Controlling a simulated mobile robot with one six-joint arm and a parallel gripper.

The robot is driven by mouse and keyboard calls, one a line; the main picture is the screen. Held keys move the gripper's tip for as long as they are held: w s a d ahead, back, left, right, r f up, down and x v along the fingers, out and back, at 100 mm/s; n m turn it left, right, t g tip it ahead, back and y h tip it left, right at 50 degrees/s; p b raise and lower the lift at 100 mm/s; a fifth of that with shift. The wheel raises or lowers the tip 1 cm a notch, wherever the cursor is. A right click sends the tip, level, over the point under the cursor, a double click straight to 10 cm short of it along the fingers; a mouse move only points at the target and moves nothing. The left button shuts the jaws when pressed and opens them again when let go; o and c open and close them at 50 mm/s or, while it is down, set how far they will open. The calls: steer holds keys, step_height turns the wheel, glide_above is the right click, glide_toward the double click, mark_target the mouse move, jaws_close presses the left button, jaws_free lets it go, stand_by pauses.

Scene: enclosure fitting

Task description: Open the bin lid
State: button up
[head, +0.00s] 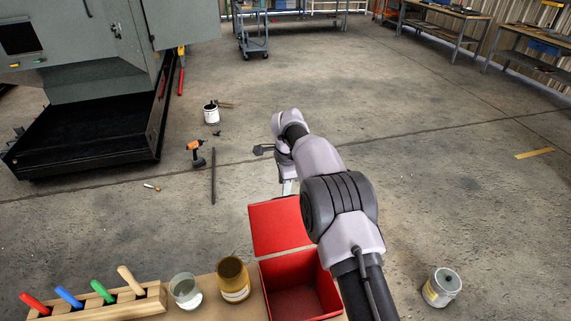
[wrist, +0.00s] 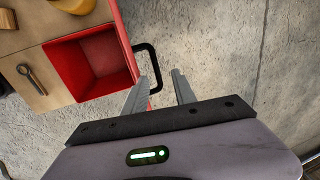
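The red bin (head: 334,282) stands at the table's front edge, its inside open to view and empty. Its red lid (head: 278,228) is raised and tilted up at the far side. In the wrist view the bin (wrist: 98,62) is at upper left, with the lid (wrist: 122,25) seen nearly edge-on. A black handle (wrist: 157,62) sticks out from the lid's outer side; it is hidden in the head view. My gripper (head: 288,187) is just beyond the lid. In the wrist view its fingers (wrist: 160,76) are spread, with the handle close to the left fingertip; contact cannot be told.
An amber jar (head: 233,280), a glass jar (head: 185,291) and a wooden rack (head: 130,303) with coloured pegs stand left of the bin. A dark ring-ended tool (wrist: 32,79) lies on the table. Cans (head: 442,287) and a drill (head: 196,152) are on the floor. Open floor lies beyond.

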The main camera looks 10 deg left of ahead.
step_height(320, 180, up, 11)
steer(key=s+p, duration=0.1)
steer(key=s, duration=0.1)
steer(key=shift+d+f, duration=0.15)
steer(key=shift+d, duration=0.15)
